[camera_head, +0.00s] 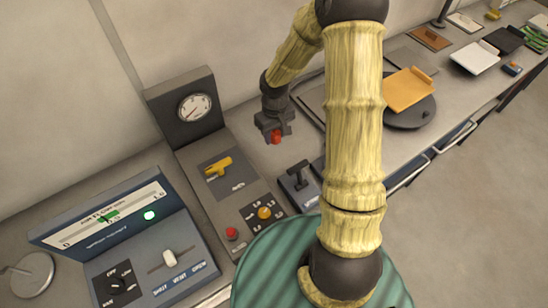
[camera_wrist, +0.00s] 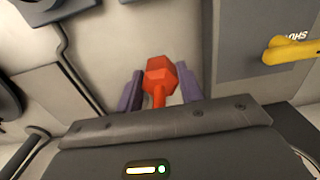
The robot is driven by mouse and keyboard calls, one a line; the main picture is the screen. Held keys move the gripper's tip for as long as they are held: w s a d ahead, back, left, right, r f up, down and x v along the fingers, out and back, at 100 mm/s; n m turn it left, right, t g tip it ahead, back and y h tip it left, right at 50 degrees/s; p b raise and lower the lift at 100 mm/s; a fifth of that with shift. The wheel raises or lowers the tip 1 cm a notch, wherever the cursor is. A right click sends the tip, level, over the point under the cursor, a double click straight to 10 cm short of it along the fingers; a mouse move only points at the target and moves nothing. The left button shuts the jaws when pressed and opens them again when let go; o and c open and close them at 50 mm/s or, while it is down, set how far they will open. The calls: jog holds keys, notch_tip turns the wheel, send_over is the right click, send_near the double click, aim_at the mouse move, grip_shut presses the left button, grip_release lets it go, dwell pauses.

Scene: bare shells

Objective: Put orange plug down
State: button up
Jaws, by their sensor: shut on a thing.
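The orange plug (camera_wrist: 160,76) is a red-orange faceted piece with a narrower stem, seen between the two purple-grey fingers in the wrist view. My gripper (camera_wrist: 158,92) is shut on it. In the head view my gripper (camera_head: 275,134) hangs over the bench, right of the gauge panel, with the plug (camera_head: 276,138) showing at its fingertips. Whether the plug touches the bench top (camera_head: 238,118) below it I cannot tell.
Left of the gripper stands a panel with a gauge (camera_head: 194,107), a yellow lever (camera_head: 218,168) and knobs. A black T-handle unit (camera_head: 298,182) is close below. An orange board (camera_head: 408,88) lies on a dark round plate to the right. Some bare bench surrounds the gripper.

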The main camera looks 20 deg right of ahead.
send_over(275, 159)
jog(key=shift+f+p, duration=0.45)
jog(key=shift+f, duration=2.45)
notch_tip(275, 159, down, 4)
jog(key=shift+a+r+p, duration=0.1)
jog(key=shift+p, duration=0.3)
jog(key=shift+f, duration=0.2)
jog(key=shift+f+b, duration=0.35)
jog(key=shift+f, duration=0.3)
jog(key=o, duration=1.3)
jog(key=shift+r, duration=0.1)
